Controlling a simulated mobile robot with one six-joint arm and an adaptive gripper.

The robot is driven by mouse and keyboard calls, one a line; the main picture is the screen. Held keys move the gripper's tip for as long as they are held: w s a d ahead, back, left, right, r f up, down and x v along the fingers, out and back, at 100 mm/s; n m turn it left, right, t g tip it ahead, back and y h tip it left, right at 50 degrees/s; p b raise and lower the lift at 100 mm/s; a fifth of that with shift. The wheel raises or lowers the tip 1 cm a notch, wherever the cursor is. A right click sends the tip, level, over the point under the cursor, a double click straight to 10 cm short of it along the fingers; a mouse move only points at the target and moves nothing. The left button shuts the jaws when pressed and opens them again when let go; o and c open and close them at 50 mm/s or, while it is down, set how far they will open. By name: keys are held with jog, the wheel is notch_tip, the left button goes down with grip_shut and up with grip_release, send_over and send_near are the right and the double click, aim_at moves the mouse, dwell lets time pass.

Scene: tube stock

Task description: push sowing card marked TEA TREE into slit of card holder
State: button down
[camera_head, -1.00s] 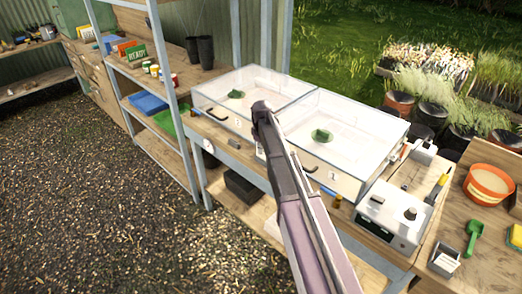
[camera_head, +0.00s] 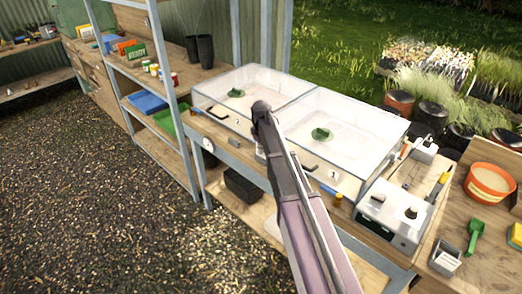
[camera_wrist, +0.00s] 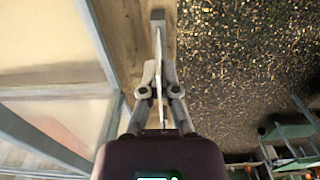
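In the wrist view my gripper (camera_wrist: 160,92) has its two fingers closed on a thin pale card (camera_wrist: 158,60), seen edge-on; its TEA TREE marking cannot be read. The card's far end reaches a small grey block (camera_wrist: 158,15), which looks like the card holder, on a wooden surface. I cannot tell whether the card touches the block or sits in its slit. In the head view my arm hides the gripper and the card.
Two clear-lidded propagators, the left one (camera_head: 212,105) and the right one (camera_head: 370,120), fill the bench beside my arm. A grey control box (camera_head: 385,222) stands to the right. Shelving (camera_head: 150,80) stands to the left, with gravel floor in front.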

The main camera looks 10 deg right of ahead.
jog(key=shift+f, duration=0.3)
jog(key=c, duration=0.7)
grip_release()
jog(key=o, duration=0.7)
jog(key=shift+r, duration=0.45)
jog(key=shift+r+p, duration=0.7)
jog(key=shift+p, duration=0.2)
jog(key=shift+r, duration=0.25)
jog(key=shift+r+p, duration=2.65)
jog(key=shift+p, duration=0.25)
